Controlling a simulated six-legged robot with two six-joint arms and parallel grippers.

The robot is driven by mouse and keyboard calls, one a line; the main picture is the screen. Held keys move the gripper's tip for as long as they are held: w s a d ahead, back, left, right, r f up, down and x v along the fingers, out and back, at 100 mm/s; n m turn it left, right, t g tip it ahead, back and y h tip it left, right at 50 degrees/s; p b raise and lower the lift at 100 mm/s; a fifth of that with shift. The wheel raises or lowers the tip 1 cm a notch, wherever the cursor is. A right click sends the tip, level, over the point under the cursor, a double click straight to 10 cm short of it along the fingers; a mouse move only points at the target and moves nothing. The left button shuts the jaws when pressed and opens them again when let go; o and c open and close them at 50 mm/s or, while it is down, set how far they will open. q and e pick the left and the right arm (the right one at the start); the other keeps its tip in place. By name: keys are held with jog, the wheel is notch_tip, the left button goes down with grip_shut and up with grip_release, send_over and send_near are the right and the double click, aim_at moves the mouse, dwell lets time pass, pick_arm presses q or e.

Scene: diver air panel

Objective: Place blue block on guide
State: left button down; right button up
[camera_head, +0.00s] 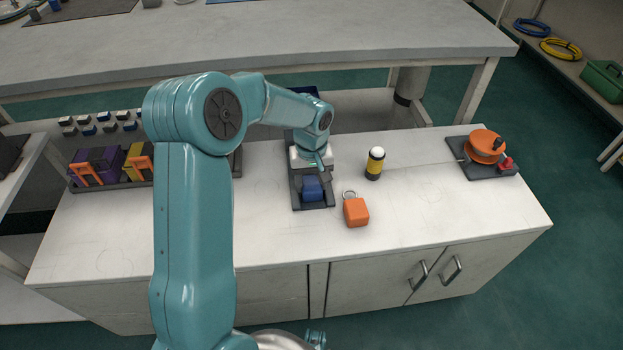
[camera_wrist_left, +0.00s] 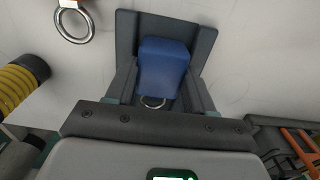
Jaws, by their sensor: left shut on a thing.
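The blue block (camera_head: 312,188) is at the front part of the dark grey guide (camera_head: 318,205) on the white bench. My left gripper (camera_head: 313,175) reaches down over the guide and is shut on the block. In the left wrist view the blue block (camera_wrist_left: 165,68) lies between the fingers, with the guide's dark walls (camera_wrist_left: 126,35) around it and a metal ring (camera_wrist_left: 153,102) at its near end. I cannot tell whether the block rests on the guide's floor.
An orange block with a ring (camera_head: 356,211) lies just right of the guide. A yellow-black cylinder (camera_head: 375,163) stands behind it. An orange wheel on a dark base (camera_head: 485,147) is at the far right. A tray (camera_head: 112,183) with purple and yellow blocks is at left. The bench's front right is clear.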

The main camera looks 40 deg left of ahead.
aim_at(311, 183)
pick_arm(q)
jog(key=shift+f, duration=0.1)
jog(key=shift+c, duration=2.1)
grip_release()
jog(key=shift+r, duration=0.25)
notch_tip(311, 183, up, 12)
jog(key=p, duration=0.3)
jog(key=shift+f, duration=0.15)
